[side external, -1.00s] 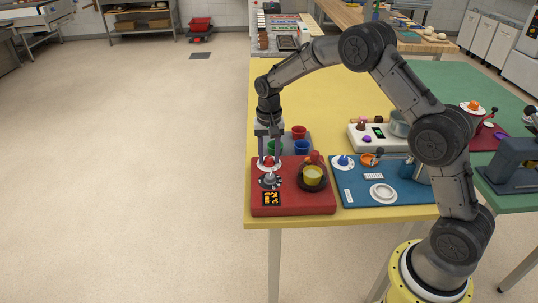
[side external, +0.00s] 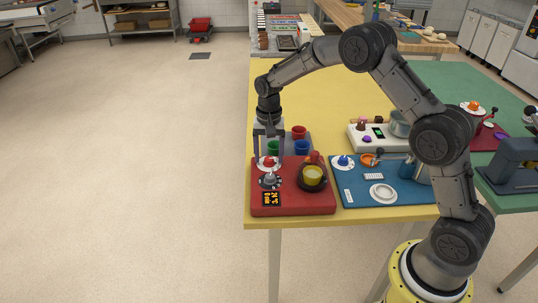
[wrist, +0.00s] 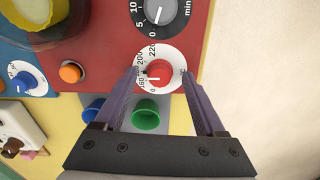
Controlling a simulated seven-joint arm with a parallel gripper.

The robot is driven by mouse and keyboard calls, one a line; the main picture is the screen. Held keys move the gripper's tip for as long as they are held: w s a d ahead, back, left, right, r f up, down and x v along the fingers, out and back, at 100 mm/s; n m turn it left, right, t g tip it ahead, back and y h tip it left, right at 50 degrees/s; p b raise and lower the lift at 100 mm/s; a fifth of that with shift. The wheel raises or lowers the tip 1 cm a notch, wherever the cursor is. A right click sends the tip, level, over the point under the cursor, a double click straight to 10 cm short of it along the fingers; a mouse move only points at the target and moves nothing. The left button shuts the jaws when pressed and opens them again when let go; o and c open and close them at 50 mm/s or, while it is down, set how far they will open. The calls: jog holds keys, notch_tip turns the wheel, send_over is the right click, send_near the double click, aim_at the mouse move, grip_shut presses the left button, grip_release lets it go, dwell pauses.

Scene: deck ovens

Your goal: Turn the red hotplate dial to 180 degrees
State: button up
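The red hotplate dial (side external: 269,162) is a red knob on a white numbered ring, on the red hotplate unit (side external: 320,205) at the table's front left corner. It also shows in the wrist view (wrist: 159,77), where 180, 200 and 220 are printed around the left and top of the ring. The exact pointer reading is too small to tell. My gripper (side external: 269,158) points down over the dial. In the wrist view my gripper (wrist: 160,73) is open, with one finger on each side of the red knob and visible gaps between.
A dark timer dial (wrist: 158,12) and an orange display (side external: 272,199) are on the same unit, nearer its front.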

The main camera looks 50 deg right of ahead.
notch_tip(320, 180, up, 14)
dwell(0.7)
jog(key=shift+f, duration=0.1)
notch_tip(320, 180, up, 9)
jog(key=t, duration=0.2)
send_over(269, 158)
jog(key=s+a, duration=0.1)
jog(key=s, duration=0.2)
jog(key=s+a+r+n+t, duration=0.2)
jog(key=s+r, duration=0.5)
jog(key=s, duration=0.6)
jog(key=s+f+n, duration=0.4)
jog(key=s+f, duration=0.1)
jog(key=s, duration=0.4)
jog(key=s+a+f+n+t, duration=0.1)
jog(key=s+f+n, duration=0.2)
jog(key=s, duration=0.6)
notch_tip(269, 158, down, 2)
jog(key=shift+a+f+n+t, duration=0.15)
jog(key=shift+a+n+t, duration=0.15)
jog(key=shift+n, duration=0.1)
